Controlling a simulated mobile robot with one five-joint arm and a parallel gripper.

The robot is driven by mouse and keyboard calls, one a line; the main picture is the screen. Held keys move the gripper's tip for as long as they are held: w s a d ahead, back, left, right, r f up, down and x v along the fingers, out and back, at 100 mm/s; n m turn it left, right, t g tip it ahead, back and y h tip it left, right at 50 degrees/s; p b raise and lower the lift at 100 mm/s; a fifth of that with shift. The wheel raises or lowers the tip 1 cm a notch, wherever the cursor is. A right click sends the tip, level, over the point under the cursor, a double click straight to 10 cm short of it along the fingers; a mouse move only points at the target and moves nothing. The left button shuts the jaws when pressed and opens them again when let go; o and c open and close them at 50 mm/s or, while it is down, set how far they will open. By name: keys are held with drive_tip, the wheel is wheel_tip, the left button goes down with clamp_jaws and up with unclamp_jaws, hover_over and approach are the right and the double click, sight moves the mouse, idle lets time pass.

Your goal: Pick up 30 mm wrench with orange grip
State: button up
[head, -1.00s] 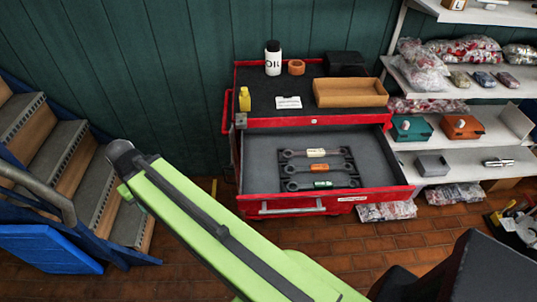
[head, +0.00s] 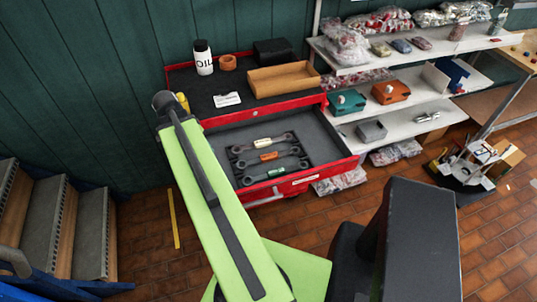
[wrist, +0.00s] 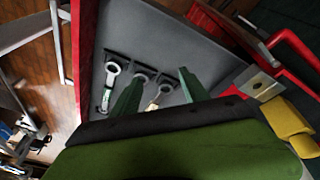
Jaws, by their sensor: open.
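The wrench with the orange grip (head: 268,156) is the middle one of three wrenches lying in the open drawer (head: 313,143). The cream-grip wrench (head: 264,143) is behind it and the green-grip wrench (head: 277,171) in front. In the wrist view, the middle wrench shows its ring end (wrist: 141,76); its grip seems hidden behind one finger. My gripper (wrist: 158,88) is open and empty, its two dark green fingers pointing into the drawer. The cream-grip wrench (wrist: 163,90) appears between the fingers. The gap above the wrenches cannot be told. My arm hides the gripper in the head view.
The red cabinet top (head: 232,108) holds an oil bottle (head: 203,57), an orange ring (head: 228,62), a wooden tray (head: 284,78) and a yellow bottle (wrist: 285,118). Shelves (head: 400,125) with bins stand at right, stairs (head: 60,235) at left. Brick floor is free in front.

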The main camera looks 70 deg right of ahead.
drive_tip(key=s+d+r+m+g, duration=0.2)
drive_tip(key=s+d+m, duration=0.6)
drive_tip(key=s+d, duration=0.5)
drive_tip(key=b, duration=1.1)
hover_over(268, 156)
drive_tip(key=w+a, duration=0.2)
wheel_tip(268, 156, down, 11)
drive_tip(key=shift+d+f, duration=0.1)
drive_tip(key=shift+d, duration=0.05)
drive_tip(key=shift+s+d+f, duration=0.1)
drive_tip(key=shift+f, duration=0.1)
drive_tip(key=shift+r, duration=0.1)
drive_tip(key=b+x, duration=0.4)
drive_tip(key=x, duration=0.1)
drive_tip(key=shift+d+b, duration=0.1)
drive_tip(key=shift+b, duration=0.25)
clamp_jaws()
